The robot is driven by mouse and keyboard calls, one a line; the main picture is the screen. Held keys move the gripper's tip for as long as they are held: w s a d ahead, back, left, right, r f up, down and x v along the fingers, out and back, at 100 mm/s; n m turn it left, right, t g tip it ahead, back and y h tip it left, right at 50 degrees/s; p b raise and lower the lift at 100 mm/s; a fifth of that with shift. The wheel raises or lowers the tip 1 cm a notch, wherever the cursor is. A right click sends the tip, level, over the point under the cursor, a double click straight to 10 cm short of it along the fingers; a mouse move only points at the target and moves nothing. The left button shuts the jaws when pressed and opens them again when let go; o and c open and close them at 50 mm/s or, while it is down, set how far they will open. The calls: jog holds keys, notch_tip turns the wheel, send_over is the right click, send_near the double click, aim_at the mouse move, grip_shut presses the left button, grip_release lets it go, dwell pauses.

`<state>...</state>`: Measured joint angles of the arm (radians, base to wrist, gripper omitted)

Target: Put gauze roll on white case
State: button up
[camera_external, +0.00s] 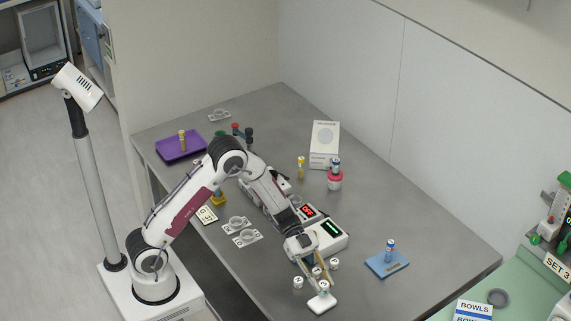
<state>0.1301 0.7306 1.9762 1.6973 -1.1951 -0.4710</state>
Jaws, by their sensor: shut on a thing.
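My gripper (319,277) points down at the front of the grey table, its fingers shut on a small white roll, which I take to be the gauze roll (323,287). The roll is upright between the fingertips, partly hidden by them. A small flat white case (322,304) lies on the table directly below the roll in the picture. The roll overlaps the case's far part, but I cannot tell whether it touches the case or hangs just above it.
Similar small white pieces stand close by at left (298,282) and right (334,264). A white device with a green display (331,229) is behind my gripper. A blue tray (387,264) holding a blue-labelled bottle (390,246) is to the right. The table front right is clear.

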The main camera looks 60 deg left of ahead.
jog(key=shift+f, duration=1.9)
jog(key=shift+f, duration=0.15)
jog(key=o, duration=0.8)
jog(key=shift+r, duration=0.2)
jog(key=v, duration=1.2)
jog(key=shift+w+r, duration=0.1)
